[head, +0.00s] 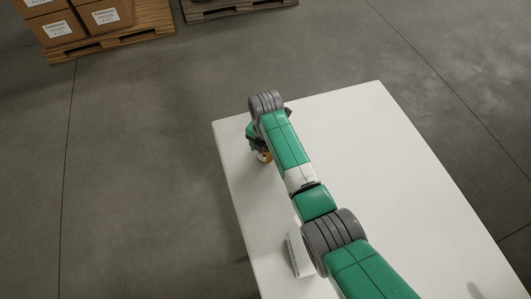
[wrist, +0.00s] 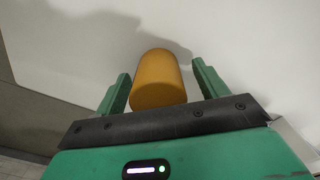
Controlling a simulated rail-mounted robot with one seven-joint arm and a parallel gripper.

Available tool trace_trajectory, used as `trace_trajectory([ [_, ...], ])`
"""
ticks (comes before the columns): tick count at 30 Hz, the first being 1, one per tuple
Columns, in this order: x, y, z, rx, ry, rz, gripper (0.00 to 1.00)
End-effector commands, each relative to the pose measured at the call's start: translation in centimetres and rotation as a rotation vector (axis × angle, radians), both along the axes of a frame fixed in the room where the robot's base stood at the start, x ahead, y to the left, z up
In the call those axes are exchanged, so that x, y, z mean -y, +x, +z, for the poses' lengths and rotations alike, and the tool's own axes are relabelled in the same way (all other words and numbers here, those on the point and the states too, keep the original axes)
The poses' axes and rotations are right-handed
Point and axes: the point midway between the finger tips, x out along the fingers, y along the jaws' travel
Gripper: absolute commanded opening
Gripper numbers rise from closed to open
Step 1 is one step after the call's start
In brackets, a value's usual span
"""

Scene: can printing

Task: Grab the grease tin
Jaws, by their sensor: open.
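The grease tin, an orange-yellow cylinder (wrist: 158,80), stands between the two green fingers of my gripper (wrist: 160,90) in the wrist view. The fingers are open, with a gap on each side of the tin. In the head view only a small orange part of the tin (head: 264,157) shows near the left edge of the white table (head: 360,130). My gripper (head: 256,143) is around it there, and my arm hides much of both.
A small white box-like object (head: 299,255) stands on the table beside my arm, toward the front left. The right part of the table is clear. Pallets with cardboard boxes (head: 62,28) stand on the floor at the back left.

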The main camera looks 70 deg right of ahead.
Motion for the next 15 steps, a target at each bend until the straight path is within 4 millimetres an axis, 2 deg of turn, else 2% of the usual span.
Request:
trace_trajectory([
  [6,0.02,0.04,0.00,0.001,-0.001,0.000,0.72],
  [14,0.00,0.03,0.00,0.001,-0.001,0.000,0.21],
  [15,0.02,0.04,0.02,0.001,-0.001,0.000,0.21],
])
